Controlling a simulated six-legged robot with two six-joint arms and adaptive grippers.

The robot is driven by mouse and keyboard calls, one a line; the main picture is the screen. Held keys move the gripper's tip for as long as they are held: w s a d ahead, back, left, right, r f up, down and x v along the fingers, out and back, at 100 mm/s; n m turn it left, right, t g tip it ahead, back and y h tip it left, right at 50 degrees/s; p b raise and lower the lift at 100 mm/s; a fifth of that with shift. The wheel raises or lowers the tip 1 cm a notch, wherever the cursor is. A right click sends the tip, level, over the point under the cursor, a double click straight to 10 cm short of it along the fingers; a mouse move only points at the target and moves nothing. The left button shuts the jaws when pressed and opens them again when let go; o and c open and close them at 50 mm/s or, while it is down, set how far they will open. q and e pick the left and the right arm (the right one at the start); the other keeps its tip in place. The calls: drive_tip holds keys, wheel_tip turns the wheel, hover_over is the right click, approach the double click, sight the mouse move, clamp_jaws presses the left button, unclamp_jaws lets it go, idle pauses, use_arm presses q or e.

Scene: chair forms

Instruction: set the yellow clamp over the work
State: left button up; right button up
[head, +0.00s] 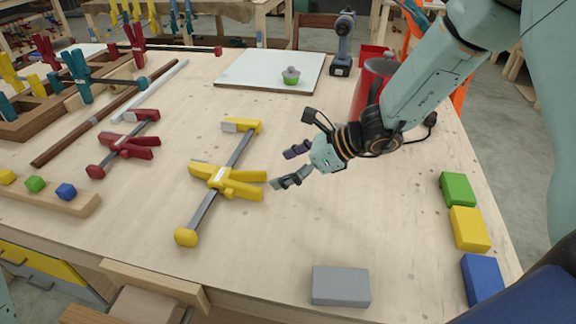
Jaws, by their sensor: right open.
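The yellow clamp (222,181) lies on the wooden workbench (300,231) near the middle, its grey bar running from upper right to lower left. Its fixed jaw is at the far end and its yellow handles point right. My right gripper (283,169) reaches in from the right, just right of the handles. Its dark fingers are apart with nothing between them. Whether the lower finger touches the clamp I cannot tell. I cannot tell which thing is the work; a white board (245,72) lies at the back. My left gripper is out of view.
A red clamp (127,147) lies left. A grey block (341,287) sits at the front edge; green (457,189), yellow (469,228) and blue (481,277) blocks line the right edge. A drill (343,45) and red container (367,92) stand behind my right arm.

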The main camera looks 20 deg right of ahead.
sight(255, 180)
drive_tip(key=b+x, duration=0.5)
drive_tip(key=x, duration=0.2)
drive_tip(key=shift+a+f+b, duration=0.1)
drive_tip(key=shift+f+b, duration=0.15)
drive_tip(key=shift+b, duration=0.05)
drive_tip(key=shift+w+a+f+b, duration=0.15)
drive_tip(key=shift+a+f+b, duration=0.15)
drive_tip(key=shift+b, duration=0.25)
drive_tip(key=shift+w+a+f, duration=0.2)
drive_tip(key=shift+w+a, duration=0.2)
drive_tip(key=shift+a, duration=0.15)
drive_tip(key=shift+d, duration=0.15)
drive_tip(key=shift+c, duration=0.2)
drive_tip(key=shift+s+r, duration=0.1)
drive_tip(key=shift+s, duration=0.05)
drive_tip(key=shift+c, duration=0.9)
drive_tip(key=c, duration=1.5)
drive_tip(key=shift+o, duration=0.2)
drive_tip(key=shift+w+r+p, duration=0.25)
drive_tip(key=shift+r+p, duration=0.45)
drive_tip(key=shift+r, duration=0.4)
drive_tip(key=shift+s+r+p, duration=0.15)
drive_tip(key=shift+r+p, duration=0.85)
drive_tip(key=shift+r, duration=0.55)
drive_tip(key=shift+f, duration=0.1)
